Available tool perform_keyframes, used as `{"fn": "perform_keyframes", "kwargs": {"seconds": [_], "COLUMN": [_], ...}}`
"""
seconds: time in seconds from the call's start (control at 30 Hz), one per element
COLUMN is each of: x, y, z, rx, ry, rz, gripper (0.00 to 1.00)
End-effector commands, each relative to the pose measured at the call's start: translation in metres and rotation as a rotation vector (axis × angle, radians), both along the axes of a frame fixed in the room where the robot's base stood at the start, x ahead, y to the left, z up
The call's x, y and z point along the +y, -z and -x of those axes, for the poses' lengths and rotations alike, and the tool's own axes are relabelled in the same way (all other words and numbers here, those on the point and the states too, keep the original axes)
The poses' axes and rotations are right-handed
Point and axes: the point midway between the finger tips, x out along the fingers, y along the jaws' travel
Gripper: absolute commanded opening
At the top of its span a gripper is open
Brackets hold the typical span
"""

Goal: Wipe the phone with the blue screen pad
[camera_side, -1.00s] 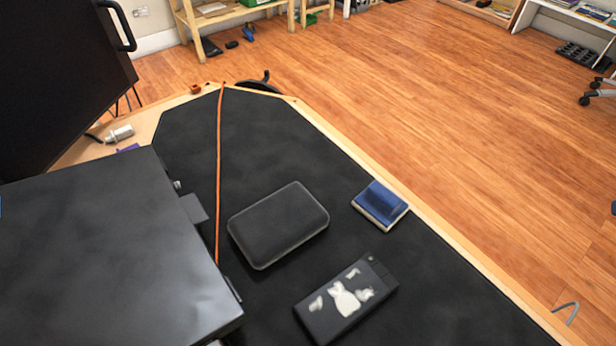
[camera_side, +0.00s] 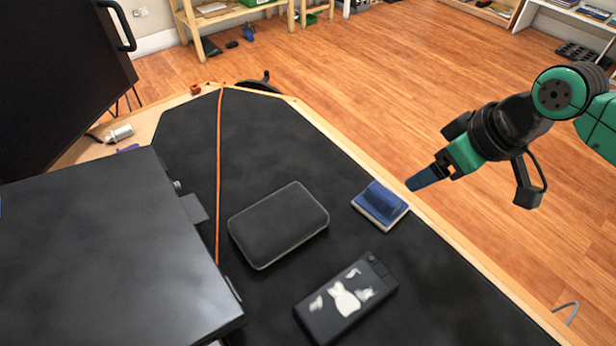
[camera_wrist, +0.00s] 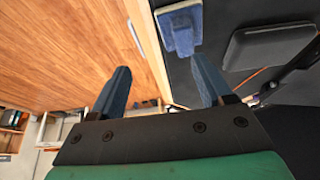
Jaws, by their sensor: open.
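The blue screen pad (camera_side: 381,202) lies on the black mat near its right edge, with a pale base under its blue top. It also shows at the top of the wrist view (camera_wrist: 181,27). The phone (camera_side: 346,298) lies flat on the mat at the front, dark with several white smudges on its face. My gripper (camera_side: 414,185) is above the table's right edge, a little to the right of the pad and apart from it. In the wrist view my gripper (camera_wrist: 160,88) has its two blue fingers spread with nothing between them.
A dark rounded case (camera_side: 279,224) lies on the mat left of the pad. An orange cord (camera_side: 219,170) runs along the mat. A large dark box (camera_side: 100,245) fills the left front. The mat's far part is clear.

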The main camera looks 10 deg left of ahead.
Motion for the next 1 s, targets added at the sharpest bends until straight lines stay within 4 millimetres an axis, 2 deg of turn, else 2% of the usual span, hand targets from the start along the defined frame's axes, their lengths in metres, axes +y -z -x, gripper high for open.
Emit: {"fn": "perform_keyframes", "kwargs": {"seconds": [0.03,0.1,0.2,0.7,1.0], "x": [0.013,0.025,0.034,0.049,0.051], "y": [0.008,0.015,0.022,0.068,0.074], "z": [0.002,0.004,0.006,-0.007,-0.008], "rx": [0.008,0.015,0.020,0.021,0.022], "ry": [-0.038,-0.074,-0.101,-0.104,-0.103], "rz": [0.005,0.010,0.014,0.015,0.015], "gripper": [0.72,0.72,0.72,0.72,0.72]}}
